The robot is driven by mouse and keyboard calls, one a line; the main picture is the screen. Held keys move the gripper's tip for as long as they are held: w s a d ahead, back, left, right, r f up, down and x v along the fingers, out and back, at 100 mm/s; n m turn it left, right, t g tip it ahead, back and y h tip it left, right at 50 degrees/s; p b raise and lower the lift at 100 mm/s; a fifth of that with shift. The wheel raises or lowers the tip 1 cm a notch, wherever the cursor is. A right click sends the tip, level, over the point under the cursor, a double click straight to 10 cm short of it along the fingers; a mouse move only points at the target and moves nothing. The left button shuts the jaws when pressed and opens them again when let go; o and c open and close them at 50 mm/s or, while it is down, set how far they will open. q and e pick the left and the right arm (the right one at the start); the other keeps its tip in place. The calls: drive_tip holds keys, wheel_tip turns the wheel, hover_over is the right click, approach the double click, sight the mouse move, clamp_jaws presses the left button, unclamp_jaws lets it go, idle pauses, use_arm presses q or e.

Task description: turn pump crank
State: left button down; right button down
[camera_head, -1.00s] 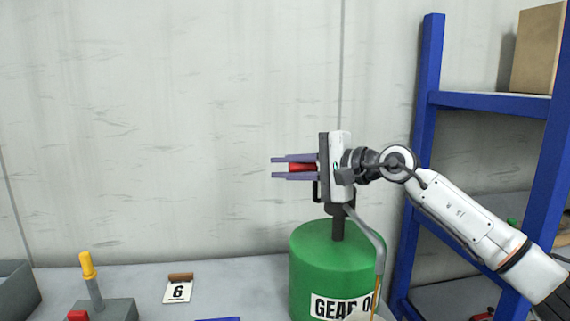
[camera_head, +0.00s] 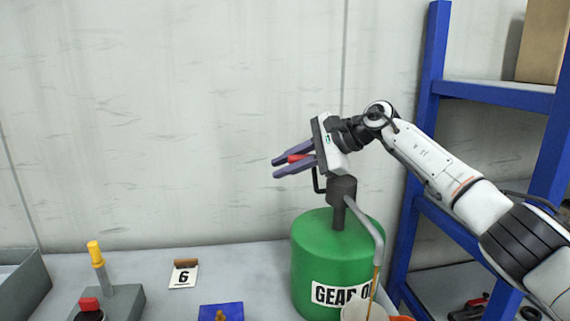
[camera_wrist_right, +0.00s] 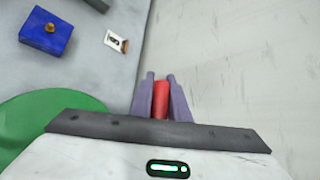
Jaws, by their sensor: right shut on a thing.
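The pump stands on a green drum (camera_head: 322,262) with a "GEAR O..." label; its dark pump head (camera_head: 342,190) and grey curved spout (camera_head: 372,225) rise from the top. A black crank arm (camera_head: 317,184) comes up from the pump head to a red crank handle (camera_head: 298,158). My right gripper (camera_head: 291,160) is shut on the red handle, its purple fingers tilted down to the left. In the right wrist view the red handle (camera_wrist_right: 160,100) lies between the two fingers. An amber stream runs from the spout into a pale container (camera_head: 364,312). My left gripper is not in view.
A blue shelf rack (camera_head: 427,120) stands at the right, close to my right arm. On the table are a number 6 card (camera_head: 183,275), a blue block (camera_head: 221,311), a yellow-handled lever (camera_head: 97,255), a red button (camera_head: 88,304) and a grey bin (camera_head: 22,285).

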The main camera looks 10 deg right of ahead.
sight(304, 156)
idle(0.4)
drive_tip(key=c, duration=1.7)
unclamp_jaws()
drive_tip(key=b+v, duration=0.2)
drive_tip(key=v, duration=0.8)
drive_tip(key=shift+s+d, duration=0.1)
drive_tip(key=shift+d, duration=0.05)
